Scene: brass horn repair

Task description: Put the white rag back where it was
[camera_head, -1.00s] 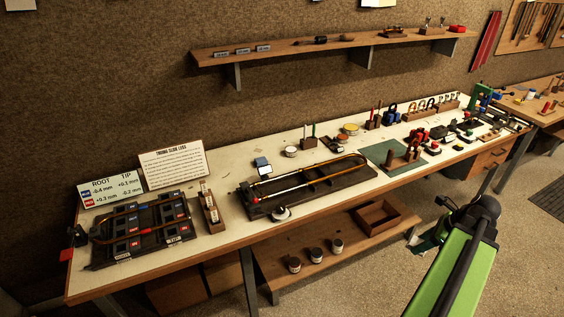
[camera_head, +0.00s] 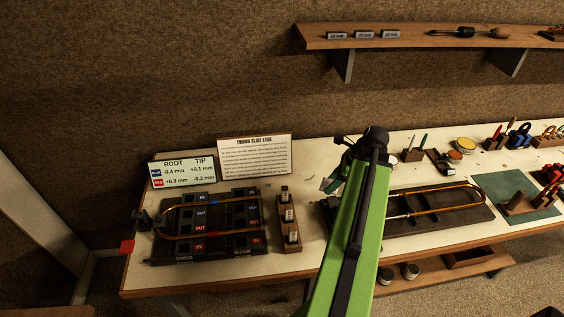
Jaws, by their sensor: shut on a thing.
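My green arm reaches up from the bottom of the head view. My gripper (camera_head: 343,160) is at its far end, over the white bench top beside the dark slide fixture. It is shut on the white rag (camera_head: 329,185), of which only a small pale piece shows at the left of the arm. The arm hides the rest of the rag and most of the jaws. I cannot tell the height of the rag above the bench.
A fixture with a brass slide (camera_head: 205,225) and a wooden vial block (camera_head: 289,222) stand at left. Two signs (camera_head: 254,156) lean at the back. A longer slide fixture (camera_head: 440,213) lies right of my arm. A shelf (camera_head: 430,37) hangs above.

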